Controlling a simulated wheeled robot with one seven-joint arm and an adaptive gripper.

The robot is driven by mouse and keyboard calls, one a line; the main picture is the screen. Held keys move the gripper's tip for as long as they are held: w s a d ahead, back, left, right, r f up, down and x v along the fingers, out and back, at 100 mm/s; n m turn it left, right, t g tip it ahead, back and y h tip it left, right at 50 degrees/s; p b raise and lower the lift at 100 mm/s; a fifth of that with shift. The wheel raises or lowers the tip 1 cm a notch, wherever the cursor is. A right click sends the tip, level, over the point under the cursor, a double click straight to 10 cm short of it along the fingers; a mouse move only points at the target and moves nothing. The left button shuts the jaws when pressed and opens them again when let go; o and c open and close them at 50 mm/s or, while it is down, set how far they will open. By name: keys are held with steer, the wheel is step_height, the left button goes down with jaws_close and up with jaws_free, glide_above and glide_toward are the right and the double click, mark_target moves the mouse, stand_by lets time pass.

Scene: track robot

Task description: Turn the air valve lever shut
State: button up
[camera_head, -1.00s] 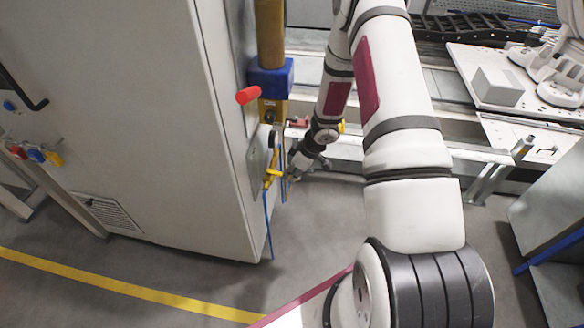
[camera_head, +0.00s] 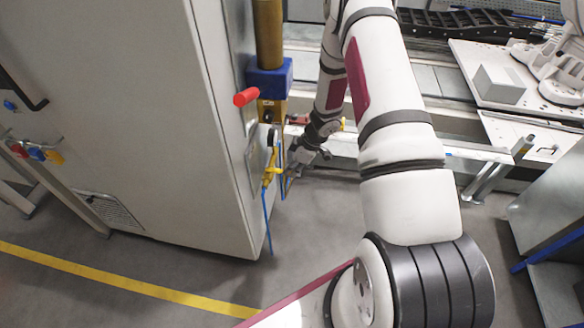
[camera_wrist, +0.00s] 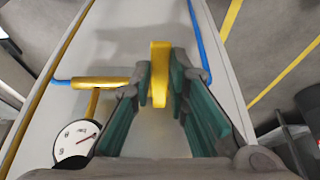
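The yellow valve lever (camera_wrist: 160,70) shows in the wrist view as an upright bar between my fingertips. The yellow valve pipe (camera_wrist: 102,82) runs left from the lever to a blue hose. A white round gauge (camera_wrist: 76,142) sits below it. In the head view the yellow valve (camera_head: 270,172) is on the cabinet's side, with my gripper (camera_head: 290,172) at its right; the fingertips are too small there to tell contact.
The grey cabinet (camera_head: 150,120) stands left. A red handle (camera_head: 246,97) and a blue block (camera_head: 270,76) are above the valve. A blue hose (camera_head: 267,222) hangs below. A metal rail (camera_head: 450,150) runs behind my arm. Floor in front is clear.

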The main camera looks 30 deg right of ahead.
steer(key=o, duration=0.3)
steer(key=shift+o, duration=0.2)
steer(key=shift+d, duration=0.1)
steer(key=v, duration=1.2)
